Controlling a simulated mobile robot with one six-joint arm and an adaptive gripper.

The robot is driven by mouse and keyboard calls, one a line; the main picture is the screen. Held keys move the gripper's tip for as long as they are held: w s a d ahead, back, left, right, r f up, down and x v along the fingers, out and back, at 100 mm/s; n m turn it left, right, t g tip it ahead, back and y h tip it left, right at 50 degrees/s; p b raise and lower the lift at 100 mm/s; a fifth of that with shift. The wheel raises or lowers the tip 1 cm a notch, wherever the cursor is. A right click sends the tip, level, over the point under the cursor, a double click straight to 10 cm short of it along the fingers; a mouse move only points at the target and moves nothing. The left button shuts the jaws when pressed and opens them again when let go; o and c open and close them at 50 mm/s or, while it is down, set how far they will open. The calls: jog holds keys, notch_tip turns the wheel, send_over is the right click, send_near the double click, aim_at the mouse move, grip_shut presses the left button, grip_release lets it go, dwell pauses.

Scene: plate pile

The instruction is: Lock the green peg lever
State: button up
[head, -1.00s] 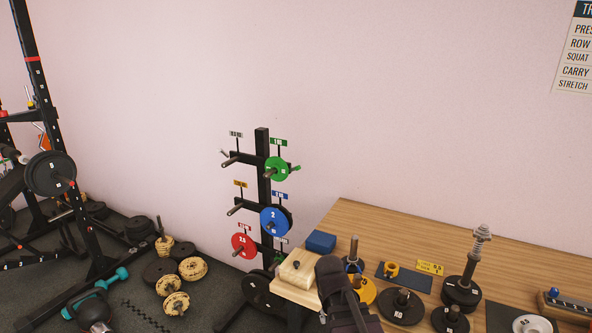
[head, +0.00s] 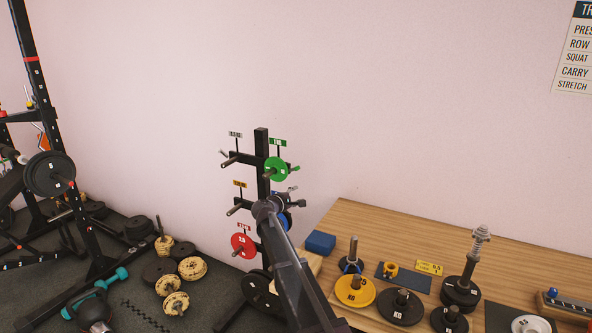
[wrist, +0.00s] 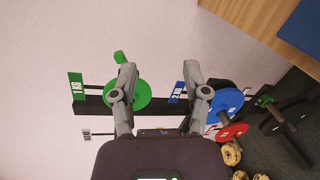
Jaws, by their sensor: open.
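The green plate (head: 276,169) hangs on the upper right peg of the black rack (head: 262,145), under a green label (head: 278,142). A small green lever (head: 294,169) shows at its right side. In the wrist view the green lever (wrist: 119,57) sticks out beyond the green plate (wrist: 135,96), close to my left fingertip. My gripper (wrist: 160,75) is open and empty, its fingers spread between the green plate and the blue plate (wrist: 226,105). In the head view my arm and gripper hide most of the blue plate. Whether a fingertip touches the lever cannot be told.
A red plate (head: 243,246) hangs lower left on the rack. Bare wall lies behind the rack.

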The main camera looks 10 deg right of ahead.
aim_at(296, 169)
jog(key=w+a+r+n+t, duration=0.2)
jog(key=w+a+r+n, duration=0.1)
jog(key=w+a, duration=0.2)
jog(key=shift+w+r+n+t, duration=0.15)
jog(key=shift+w+n+t, duration=0.15)
jog(key=shift+w+t, duration=0.1)
jog(key=shift+w+d, duration=0.1)
jog(key=shift+d, duration=0.05)
jog(key=x, duration=1.3)
jog(key=shift+w+f, duration=0.2)
jog(key=shift+w, duration=0.1)
grip_shut()
